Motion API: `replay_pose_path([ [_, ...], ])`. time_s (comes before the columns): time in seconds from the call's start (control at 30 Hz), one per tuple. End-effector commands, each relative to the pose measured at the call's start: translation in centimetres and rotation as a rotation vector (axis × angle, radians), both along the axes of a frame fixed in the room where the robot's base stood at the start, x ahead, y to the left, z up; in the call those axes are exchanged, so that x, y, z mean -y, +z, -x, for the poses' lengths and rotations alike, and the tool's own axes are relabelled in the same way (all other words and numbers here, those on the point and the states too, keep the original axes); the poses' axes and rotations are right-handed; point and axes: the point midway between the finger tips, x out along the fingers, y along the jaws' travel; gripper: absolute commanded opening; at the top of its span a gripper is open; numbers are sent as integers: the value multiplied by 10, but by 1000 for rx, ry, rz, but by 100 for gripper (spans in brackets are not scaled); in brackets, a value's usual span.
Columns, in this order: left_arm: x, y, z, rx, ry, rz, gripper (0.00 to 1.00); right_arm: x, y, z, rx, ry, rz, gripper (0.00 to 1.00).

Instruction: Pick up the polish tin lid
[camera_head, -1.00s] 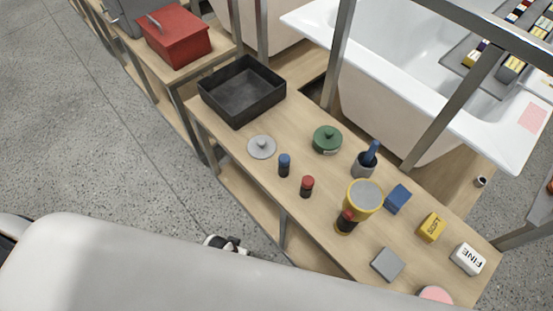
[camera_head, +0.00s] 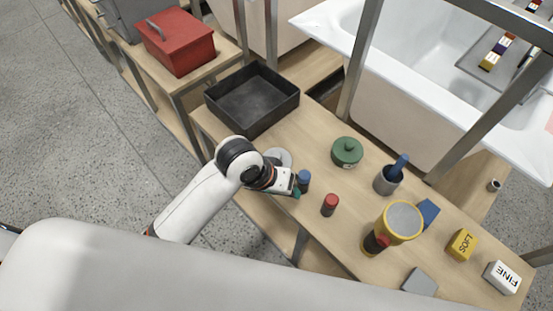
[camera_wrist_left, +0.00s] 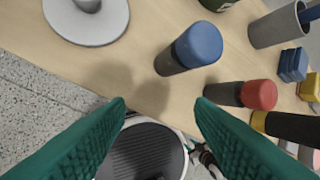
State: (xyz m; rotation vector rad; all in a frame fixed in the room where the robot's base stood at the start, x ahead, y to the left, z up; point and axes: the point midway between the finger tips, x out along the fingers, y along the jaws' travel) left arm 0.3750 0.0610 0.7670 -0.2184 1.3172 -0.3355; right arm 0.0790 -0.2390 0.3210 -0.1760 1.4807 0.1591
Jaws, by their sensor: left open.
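A round green tin (camera_head: 347,152) with a knobbed green lid (camera_head: 347,146) stands on the wooden bench; only its edge shows at the top of the left wrist view (camera_wrist_left: 216,4). A flat grey disc with a knob (camera_head: 280,156) lies farther left on the bench, partly hidden by my left arm; it also shows at the upper left of the left wrist view (camera_wrist_left: 90,28). My left gripper (camera_head: 295,190) is open and empty near the bench's front edge, close to a blue-capped bottle (camera_head: 304,178). Its green fingers frame bare wood and the edge in the left wrist view (camera_wrist_left: 160,105). My right gripper is out of view.
A red-capped bottle (camera_head: 330,204), a grey cup with a blue-handled tool (camera_head: 388,180) and a yellow-rimmed container (camera_head: 402,221) stand to the right. A black tray (camera_head: 252,97) is at the left. A metal post (camera_head: 360,60) rises behind the bench.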

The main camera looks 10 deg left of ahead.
Motion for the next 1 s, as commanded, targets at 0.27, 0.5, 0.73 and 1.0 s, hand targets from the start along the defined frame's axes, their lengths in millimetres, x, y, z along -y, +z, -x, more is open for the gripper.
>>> replay_pose_path([
  [0.27, 21, 19, -36, -118, 55, -34, 49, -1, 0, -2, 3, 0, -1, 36],
  [0.5, 9, 41, -72, -233, 220, -152, 49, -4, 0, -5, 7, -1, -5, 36],
  [0.73, -23, 69, -108, -305, 466, -274, 49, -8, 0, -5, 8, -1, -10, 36],
  [1.0, -38, 71, -120, -331, 586, -317, 49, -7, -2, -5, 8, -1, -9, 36],
])
